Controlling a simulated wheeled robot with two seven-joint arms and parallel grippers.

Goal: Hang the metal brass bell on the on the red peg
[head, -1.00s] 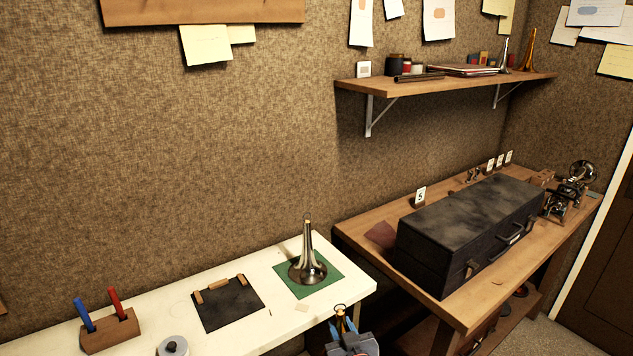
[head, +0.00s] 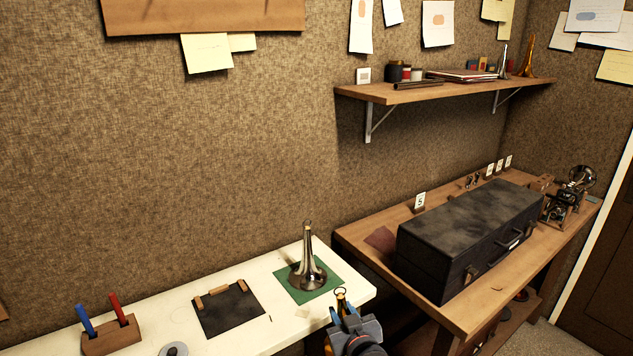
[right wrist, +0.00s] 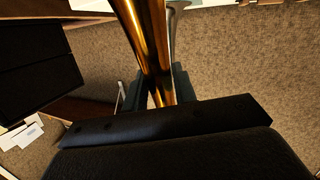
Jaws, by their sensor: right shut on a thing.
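My right gripper (head: 347,318) is shut on a golden brass bell (head: 341,300), whose narrow end with a ring sticks up above the fingers in the head view. In the right wrist view the bell's shiny golden tube (right wrist: 150,45) runs between the fingers; its flared end cannot be made out. The gripper is at the white table's front right edge, apart from the pegs. The red peg (head: 118,308) leans up from a wooden block (head: 110,336) at the table's left, beside a blue peg (head: 86,320). My left gripper is not in view.
A silvery bell (head: 307,272) stands on a green mat (head: 328,268) on the white table (head: 285,322). A dark pad (head: 230,312) lies between mat and pegs. A black case (head: 470,235) fills much of the wooden bench. A grey roll (head: 173,349) lies near the block.

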